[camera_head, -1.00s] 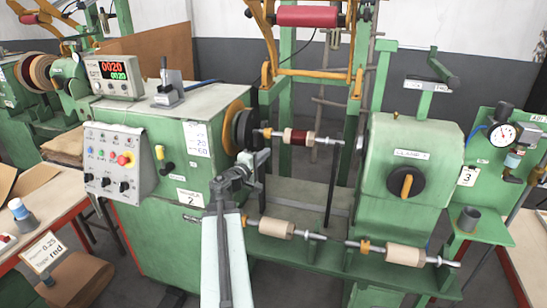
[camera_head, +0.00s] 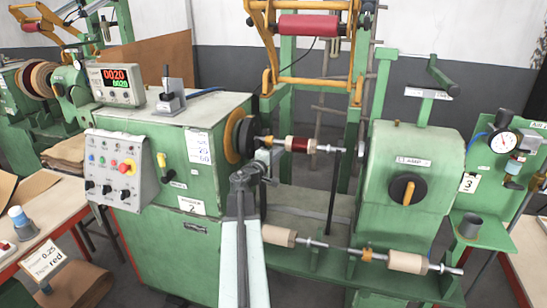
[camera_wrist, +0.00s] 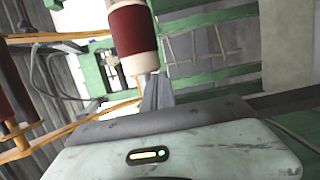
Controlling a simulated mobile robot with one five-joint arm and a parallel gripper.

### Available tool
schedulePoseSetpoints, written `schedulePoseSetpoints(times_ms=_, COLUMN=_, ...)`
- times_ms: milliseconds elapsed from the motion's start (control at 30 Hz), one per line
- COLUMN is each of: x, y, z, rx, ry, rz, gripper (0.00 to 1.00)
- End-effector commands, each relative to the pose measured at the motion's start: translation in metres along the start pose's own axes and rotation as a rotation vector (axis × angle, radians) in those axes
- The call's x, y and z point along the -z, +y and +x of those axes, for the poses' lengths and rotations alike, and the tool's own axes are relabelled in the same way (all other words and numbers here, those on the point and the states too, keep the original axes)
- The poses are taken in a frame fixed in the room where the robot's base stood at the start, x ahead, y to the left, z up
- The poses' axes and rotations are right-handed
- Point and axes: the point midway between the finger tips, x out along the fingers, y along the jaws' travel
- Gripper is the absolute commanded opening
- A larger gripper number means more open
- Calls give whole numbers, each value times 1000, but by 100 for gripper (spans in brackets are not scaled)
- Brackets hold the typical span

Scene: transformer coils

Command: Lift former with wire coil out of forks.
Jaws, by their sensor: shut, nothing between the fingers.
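The former with wire coil (camera_head: 300,145) is a cream cylinder with a dark red winding. It lies level on a metal shaft at the centre of the winding machine, right of the black disc (camera_head: 243,137). In the wrist view the red coil (camera_wrist: 132,30) fills the top centre. My gripper (camera_head: 270,156) is just left of and below the former. In the wrist view its fingers (camera_wrist: 155,92) are shut and empty, their tips near the cream end of the former. I cannot tell whether they touch it. The forks are not clearly distinguishable.
Two plain formers (camera_head: 407,262) sit on a lower shaft in front, one partly behind my arm. A green tailstock (camera_head: 412,175) stands right, a control cabinet (camera_head: 165,150) left. A dark upright bar (camera_head: 334,190) stands right of the coil. An orange frame (camera_head: 270,45) hangs above.

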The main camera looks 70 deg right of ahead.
Motion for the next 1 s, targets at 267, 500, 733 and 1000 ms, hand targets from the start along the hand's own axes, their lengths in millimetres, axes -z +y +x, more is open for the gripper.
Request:
schedulePoseSetpoints(times_ms=267, x=1, y=0, z=-2, rx=0, ry=3, rz=0, gripper=0)
schedulePoseSetpoints(times_ms=500, x=-14, y=0, z=2, rx=0, ry=4, rz=0, gripper=0)
schedulePoseSetpoints(times_ms=733, x=-13, y=0, z=1, rx=0, ry=5, rz=0, gripper=0)
schedulePoseSetpoints(times_ms=1000, x=-15, y=0, z=-23, rx=0, ry=7, rz=0, gripper=0)
